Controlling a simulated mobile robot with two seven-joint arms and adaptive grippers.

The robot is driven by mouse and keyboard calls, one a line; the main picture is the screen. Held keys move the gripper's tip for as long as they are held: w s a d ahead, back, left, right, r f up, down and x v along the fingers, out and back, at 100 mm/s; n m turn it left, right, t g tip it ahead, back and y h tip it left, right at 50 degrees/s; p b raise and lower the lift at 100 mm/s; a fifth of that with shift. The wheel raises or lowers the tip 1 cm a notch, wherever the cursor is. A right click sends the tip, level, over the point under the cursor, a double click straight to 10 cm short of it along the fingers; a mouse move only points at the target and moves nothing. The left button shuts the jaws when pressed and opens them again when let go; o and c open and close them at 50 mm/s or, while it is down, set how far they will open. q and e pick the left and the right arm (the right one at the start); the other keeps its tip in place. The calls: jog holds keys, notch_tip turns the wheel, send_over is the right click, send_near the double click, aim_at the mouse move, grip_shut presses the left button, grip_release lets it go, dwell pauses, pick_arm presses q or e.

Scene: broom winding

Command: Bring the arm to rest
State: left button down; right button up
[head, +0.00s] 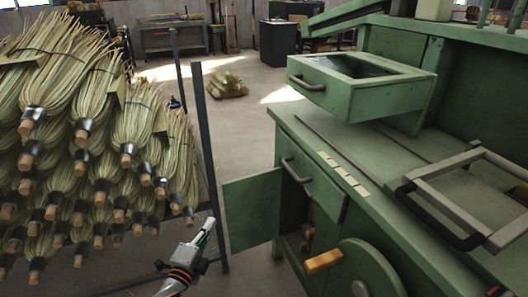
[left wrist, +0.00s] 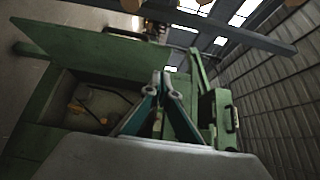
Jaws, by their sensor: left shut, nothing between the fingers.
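My left gripper (head: 207,228) is in the lower middle of the head view, in the gap between the broom rack and the green bench. Its fingers are together with nothing between them, and it points up and away. In the left wrist view its closed fingers (left wrist: 168,88) stand in front of the green bench, with the open cabinet to their left. It looks clear of the rack and of the open cabinet door (head: 251,208). My right gripper does not show in either view.
Broom heads (head: 85,120) are stacked on the rack (head: 208,150) at left. The green bench (head: 330,135) fills the right, with its upper drawer (head: 350,98) pulled out, a wheel (head: 372,270) with a wooden handle (head: 323,262), and a grey frame (head: 455,190). A bundle (head: 227,84) lies on the floor behind.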

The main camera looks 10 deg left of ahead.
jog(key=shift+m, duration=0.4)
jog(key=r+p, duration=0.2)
jog(key=p, duration=0.1)
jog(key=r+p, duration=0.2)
jog(key=p, duration=0.2)
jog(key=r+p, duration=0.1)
jog(key=p, duration=0.3)
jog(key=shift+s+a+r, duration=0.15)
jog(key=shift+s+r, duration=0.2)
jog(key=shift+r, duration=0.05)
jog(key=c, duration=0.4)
pick_arm(q)
jog(key=s+d+f+n+g, duration=0.1)
jog(key=s+d+n+g, duration=0.1)
jog(key=s, duration=0.9)
jog(key=s+d+f+n+g+h, duration=0.1)
jog(key=s+d+f+n+g, duration=0.1)
jog(key=s+n, duration=0.5)
jog(key=s+d+f+n+g, duration=0.1)
jog(key=s+d+n+g, duration=0.2)
jog(key=s, duration=1.2)
jog(key=shift+s+d+f+n+g+h, duration=0.15)
jog(key=shift+s+d+n+g+h, duration=0.15)
jog(key=shift+d+n, duration=0.7)
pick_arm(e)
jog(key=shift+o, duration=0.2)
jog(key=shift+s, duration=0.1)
